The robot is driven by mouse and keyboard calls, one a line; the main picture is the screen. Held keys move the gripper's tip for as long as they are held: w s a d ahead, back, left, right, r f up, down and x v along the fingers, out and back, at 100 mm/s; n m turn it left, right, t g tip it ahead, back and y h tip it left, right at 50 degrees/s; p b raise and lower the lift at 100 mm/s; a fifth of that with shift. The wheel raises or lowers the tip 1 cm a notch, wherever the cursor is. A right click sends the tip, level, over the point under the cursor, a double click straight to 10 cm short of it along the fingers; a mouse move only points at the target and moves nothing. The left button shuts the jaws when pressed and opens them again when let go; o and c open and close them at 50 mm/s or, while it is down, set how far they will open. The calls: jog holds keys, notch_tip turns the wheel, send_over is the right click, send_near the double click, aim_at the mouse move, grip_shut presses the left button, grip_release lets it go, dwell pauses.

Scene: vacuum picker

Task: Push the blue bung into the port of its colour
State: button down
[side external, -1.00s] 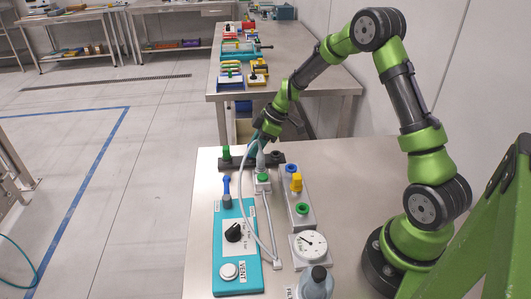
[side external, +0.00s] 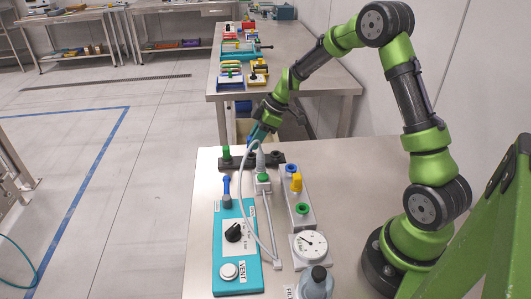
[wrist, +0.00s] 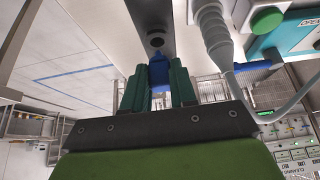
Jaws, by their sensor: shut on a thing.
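The blue bung (wrist: 158,72) is between the green fingers of my gripper (wrist: 158,88) in the wrist view, and the fingers are shut on it. In the side view my gripper (side external: 254,142) is over the dark bar (side external: 276,158) at the back of the near table, and the bung is mostly hidden there. A dark round hole (wrist: 156,42) shows in the bar just beyond the bung; I cannot tell if the bung touches the bar. The grey port block (side external: 300,196) stands right of the bar, with the blue port (side external: 291,168) open at its far end.
A yellow bung (side external: 296,183) stands in the port block, and a green port (side external: 303,209) is at its near end. A green bung (side external: 226,152) stands on the bar's left end. A grey bellows piece with a hose (side external: 261,160) is close beside my gripper. A gauge (side external: 311,244) sits nearer.

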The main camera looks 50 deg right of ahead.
jog(key=shift+r, duration=1.05)
jog(key=s+d+r, duration=0.1)
jog(key=s+r, duration=0.4)
jog(key=s, duration=0.8)
jog(key=f, duration=0.2)
jog(key=s+f, duration=0.1)
jog(key=f, duration=0.1)
jog(key=shift+f, duration=0.15)
jog(key=shift+w+f, duration=0.1)
jog(key=shift+f, duration=0.6)
